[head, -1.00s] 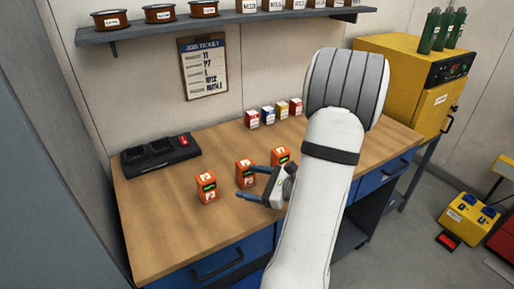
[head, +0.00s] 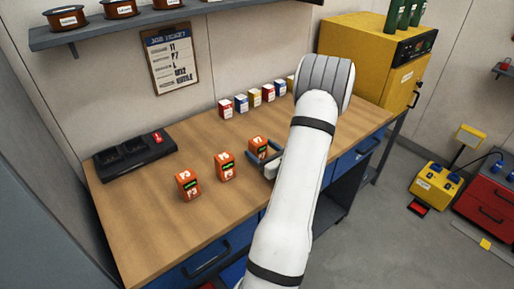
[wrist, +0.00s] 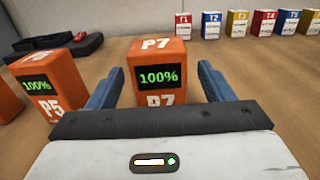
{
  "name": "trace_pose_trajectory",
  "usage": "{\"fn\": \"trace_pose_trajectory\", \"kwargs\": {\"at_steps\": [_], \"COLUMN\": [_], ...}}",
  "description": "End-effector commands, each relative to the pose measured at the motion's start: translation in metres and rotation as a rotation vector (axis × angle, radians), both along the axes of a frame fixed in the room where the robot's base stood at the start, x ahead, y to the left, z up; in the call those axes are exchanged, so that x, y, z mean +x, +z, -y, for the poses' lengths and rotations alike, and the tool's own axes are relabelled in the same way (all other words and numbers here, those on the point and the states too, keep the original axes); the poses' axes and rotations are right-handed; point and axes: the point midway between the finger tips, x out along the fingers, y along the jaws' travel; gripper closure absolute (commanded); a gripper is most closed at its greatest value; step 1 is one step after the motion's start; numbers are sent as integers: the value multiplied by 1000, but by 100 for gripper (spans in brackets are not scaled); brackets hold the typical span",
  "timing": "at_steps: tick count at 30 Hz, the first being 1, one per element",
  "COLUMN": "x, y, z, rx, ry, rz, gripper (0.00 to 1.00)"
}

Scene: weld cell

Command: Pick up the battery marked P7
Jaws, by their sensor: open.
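The orange battery marked P7 (wrist: 160,60) stands upright on the bench in the wrist view, its screen reading 100%. It also shows in the head view (head: 257,147). My gripper (wrist: 160,88) is open, with one blue finger on each side of the P7 battery's near part; I cannot tell whether either finger touches it. A second battery marked P5 (wrist: 45,82) stands to the left of it, and it shows in the head view (head: 225,167). A battery marked P3 (head: 188,185) stands further left. My gripper hides the lower part of P7.
Several small labelled boxes (head: 254,98) stand in a row at the back. The wooden bench top (head: 150,225) is clear at the front left.

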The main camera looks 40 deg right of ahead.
Motion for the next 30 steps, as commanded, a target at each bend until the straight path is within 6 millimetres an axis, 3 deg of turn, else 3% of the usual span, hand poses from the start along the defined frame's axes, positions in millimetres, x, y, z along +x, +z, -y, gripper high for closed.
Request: {"fn": "trace_pose_trajectory", "kwargs": {"at_steps": [9, 30], "x": [6, 7], "y": [-1, 0], "z": [0, -1], "rx": [0, 0], "ry": [2, 4], "rz": [0, 0], "gripper": [27, 84]}}
